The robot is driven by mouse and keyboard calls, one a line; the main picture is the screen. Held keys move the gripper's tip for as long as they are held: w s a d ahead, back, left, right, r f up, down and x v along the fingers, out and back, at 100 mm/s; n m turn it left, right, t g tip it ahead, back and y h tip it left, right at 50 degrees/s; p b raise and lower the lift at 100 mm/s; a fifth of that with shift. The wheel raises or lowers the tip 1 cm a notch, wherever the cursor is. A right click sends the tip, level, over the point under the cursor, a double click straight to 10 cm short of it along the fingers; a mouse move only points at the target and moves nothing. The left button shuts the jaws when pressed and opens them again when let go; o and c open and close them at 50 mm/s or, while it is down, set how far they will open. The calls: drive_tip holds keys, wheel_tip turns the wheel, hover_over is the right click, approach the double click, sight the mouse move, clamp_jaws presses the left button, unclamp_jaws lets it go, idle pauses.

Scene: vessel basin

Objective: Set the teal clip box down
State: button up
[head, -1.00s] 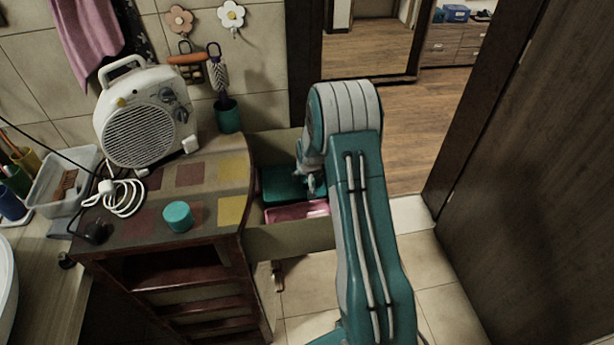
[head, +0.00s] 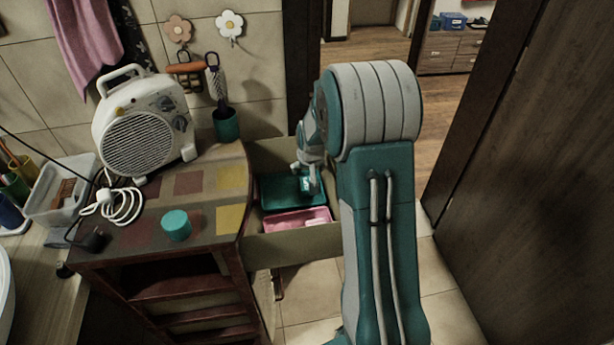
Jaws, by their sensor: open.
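A small teal box (head: 305,184), which looks like the clip box, shows just below my gripper (head: 308,178). It appears to be at the teal tray (head: 276,192) inside the open drawer (head: 292,246). My gripper is open and reaches down into the drawer, with its fingers close around or beside the box. Whether they touch it I cannot tell. My arm hides the right part of the drawer.
A pink tray (head: 290,222) lies in front of the teal tray. The cabinet top (head: 120,222) to the left holds a white fan heater (head: 138,137), a teal round tub (head: 176,225) and a coiled cable (head: 121,203). A dark door (head: 530,190) stands at the right.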

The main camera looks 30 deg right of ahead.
drive_tip(key=s+a+r+n+t, duration=0.1)
drive_tip(key=s+a+r, duration=0.6)
drive_tip(key=s+r, duration=0.3)
drive_tip(key=s+a+r+n, duration=0.1)
drive_tip(key=s+a+r, duration=0.5)
drive_tip(key=s+r, duration=0.4)
drive_tip(key=s+a+r+n+y, duration=0.1)
drive_tip(key=s+a+r, duration=0.1)
drive_tip(key=s, duration=0.8)
drive_tip(key=shift+a+n, duration=0.3)
drive_tip(key=shift+a, duration=0.3)
